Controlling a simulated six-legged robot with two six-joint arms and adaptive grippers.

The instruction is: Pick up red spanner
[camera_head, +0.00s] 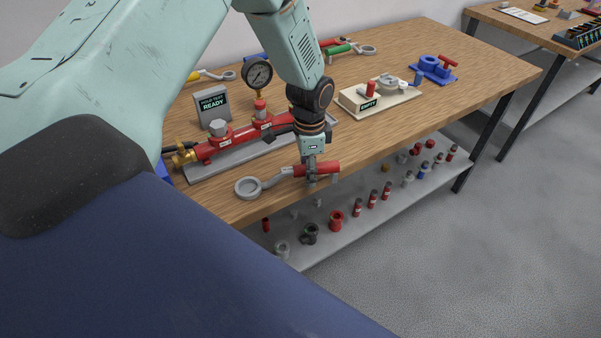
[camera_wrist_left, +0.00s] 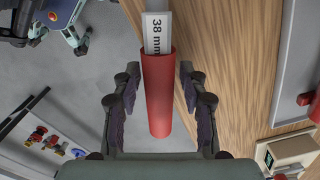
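The red spanner has a red handle (camera_head: 318,169) and a grey ring end (camera_head: 248,187). It is near the front edge of the wooden table. In the left wrist view its handle (camera_wrist_left: 157,98) runs lengthwise between the fingers, with a grey shank marked "38 mm" above it. My left gripper (camera_head: 312,176) points down at the handle. Its two fingers (camera_wrist_left: 159,75) are open, one on each side of the handle, with a visible gap on both sides. I cannot tell whether the spanner rests on the tabletop. My right gripper is not in view.
A red valve pipe (camera_head: 232,138) on a grey plate stands behind the spanner, with a gauge (camera_head: 257,75). A beige "EMPTY" tray (camera_head: 388,98) and a blue fixture (camera_head: 432,68) are to the right. Red and grey fittings stand on the lower shelf (camera_head: 330,240).

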